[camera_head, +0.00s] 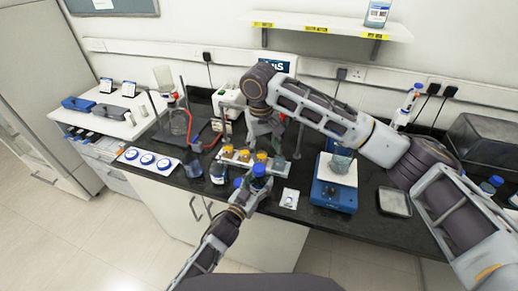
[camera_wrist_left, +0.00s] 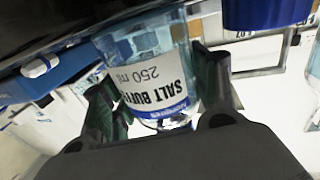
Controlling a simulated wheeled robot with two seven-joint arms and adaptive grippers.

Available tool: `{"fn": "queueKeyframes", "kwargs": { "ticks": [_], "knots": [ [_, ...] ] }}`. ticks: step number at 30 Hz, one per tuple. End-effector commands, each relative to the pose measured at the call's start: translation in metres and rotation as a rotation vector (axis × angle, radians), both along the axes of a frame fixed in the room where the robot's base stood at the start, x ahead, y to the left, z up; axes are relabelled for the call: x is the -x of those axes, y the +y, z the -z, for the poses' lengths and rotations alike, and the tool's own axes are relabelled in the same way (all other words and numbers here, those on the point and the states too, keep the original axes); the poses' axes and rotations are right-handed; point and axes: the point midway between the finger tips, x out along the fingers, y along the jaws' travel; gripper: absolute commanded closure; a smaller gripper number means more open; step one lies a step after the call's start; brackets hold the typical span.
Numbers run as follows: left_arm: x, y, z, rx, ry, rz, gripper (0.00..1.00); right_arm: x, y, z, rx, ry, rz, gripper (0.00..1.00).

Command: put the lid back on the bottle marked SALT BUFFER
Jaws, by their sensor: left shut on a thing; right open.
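My left gripper (camera_head: 248,190) is shut on the glass bottle (camera_wrist_left: 158,62) with the SALT BUFFER, 250 ml label, over the bench's front edge. In the left wrist view its fingers (camera_wrist_left: 160,100) flank the bottle; its label reads upside down and its mouth is hidden. A blue lid (camera_wrist_left: 265,12) shows at the top right of that view, apart from the bottle. In the head view a blue cap (camera_head: 259,170) shows just beyond my left gripper; I cannot tell whether it sits on the held bottle. My right gripper (camera_head: 266,135) is open, behind the yellow-capped bottles.
A rack with several yellow-capped bottles (camera_head: 245,155) stands close behind my left gripper. Blue-capped bottles (camera_head: 194,160) stand left of it. A blue balance (camera_head: 333,195) with a beaker (camera_head: 341,160) is to the right. A tubing setup (camera_head: 180,118) stands at the back left.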

Motion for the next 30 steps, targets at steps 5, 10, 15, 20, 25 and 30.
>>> {"fn": "queueKeyframes", "kwargs": {
  "ticks": [5,10,15,20,25,30],
  "knots": [
    [-0.0001,0.0,-0.0004,0.0,-0.001,0.0,1.0,0.0015,0.0022,0.0004,-0.006,0.017,-0.147,0.41],
    [-0.0001,0.0,-0.0004,0.0,-0.001,0.0,1.0,0.0026,0.0041,0.0005,-0.011,0.031,-0.289,0.41],
    [-0.0001,0.0,-0.0004,0.0,-0.001,0.0,1.0,0.0036,0.0057,0.0005,-0.016,0.042,-0.431,0.41],
    [-0.0001,0.0,-0.0004,0.0,-0.001,0.0,1.0,0.0046,0.0073,0.0006,-0.021,0.052,-0.565,0.41],
    [-0.0001,0.0,-0.0005,0.0,-0.001,0.0,1.0,0.0055,0.0089,0.0006,-0.026,0.062,-0.707,0.41],
    [-0.0001,0.0,-0.0005,0.0,-0.001,0.0,1.0,0.0062,0.0103,0.0007,-0.03,0.07,-0.849,0.41]
  ]
}}
